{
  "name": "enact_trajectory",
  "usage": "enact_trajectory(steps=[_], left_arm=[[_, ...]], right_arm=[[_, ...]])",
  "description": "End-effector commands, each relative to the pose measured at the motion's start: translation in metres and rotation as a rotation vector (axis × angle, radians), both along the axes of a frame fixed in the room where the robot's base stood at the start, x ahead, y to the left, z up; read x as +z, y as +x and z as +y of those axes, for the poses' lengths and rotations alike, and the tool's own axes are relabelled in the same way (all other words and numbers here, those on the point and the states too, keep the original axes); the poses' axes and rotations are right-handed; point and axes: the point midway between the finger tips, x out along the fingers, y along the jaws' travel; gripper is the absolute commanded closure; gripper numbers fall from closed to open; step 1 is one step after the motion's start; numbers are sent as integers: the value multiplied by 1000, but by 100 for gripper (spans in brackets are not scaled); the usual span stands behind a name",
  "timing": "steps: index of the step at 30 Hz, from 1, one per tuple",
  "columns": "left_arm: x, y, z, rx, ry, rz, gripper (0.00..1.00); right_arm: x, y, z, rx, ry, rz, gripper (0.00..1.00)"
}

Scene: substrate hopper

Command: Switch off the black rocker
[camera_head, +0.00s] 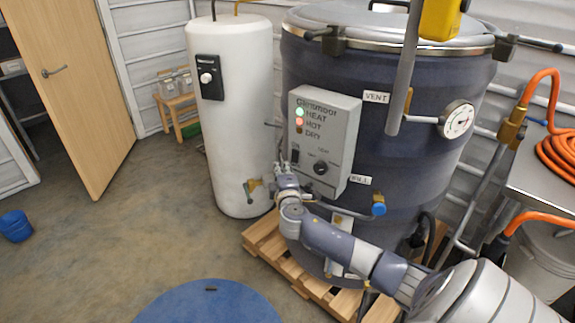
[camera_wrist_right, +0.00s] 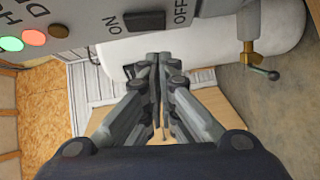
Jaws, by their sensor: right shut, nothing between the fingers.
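The black rocker (camera_wrist_right: 146,20) sits on the grey control panel (camera_head: 330,115) of the dark blue hopper (camera_head: 400,160). In the wrist view its ON label is on the left and OFF on the right. Which side is pressed in I cannot tell. In the head view the rocker (camera_head: 294,156) is small, just above my right gripper (camera_head: 282,168). In the right wrist view that gripper (camera_wrist_right: 157,60) is shut and empty, its fingertips just below the rocker in the picture. Contact cannot be told. My left gripper is not in view.
The panel has a green lamp (camera_head: 300,112) and a red lamp (camera_head: 299,121) lit, a dark DRY lamp, and a round knob (camera_head: 320,168). A white tank (camera_head: 235,130) stands left. A blue-capped pipe (camera_head: 379,206) juts out right of my gripper. Pallet (camera_head: 262,237) below.

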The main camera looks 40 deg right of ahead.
Motion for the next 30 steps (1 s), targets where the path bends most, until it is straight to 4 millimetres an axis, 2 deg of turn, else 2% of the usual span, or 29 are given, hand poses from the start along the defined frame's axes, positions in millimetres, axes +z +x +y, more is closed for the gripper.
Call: enact_trajectory(steps=[2, 7, 19, 23, 27, 30], left_arm=[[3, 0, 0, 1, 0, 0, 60], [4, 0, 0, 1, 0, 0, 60], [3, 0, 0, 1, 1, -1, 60], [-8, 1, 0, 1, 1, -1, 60], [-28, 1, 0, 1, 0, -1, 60], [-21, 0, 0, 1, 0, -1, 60]], right_arm=[[0, 1, -14, -4, -4, 3, 100], [-3, 4, -26, -2, -1, 1, 100], [-4, 4, -29, -1, -2, 1, 100], [-9, 5, -30, -1, -20, -3, 100], [-14, 5, -35, -1, -67, -14, 100], [-6, 5, -35, -1, -71, -14, 100]])
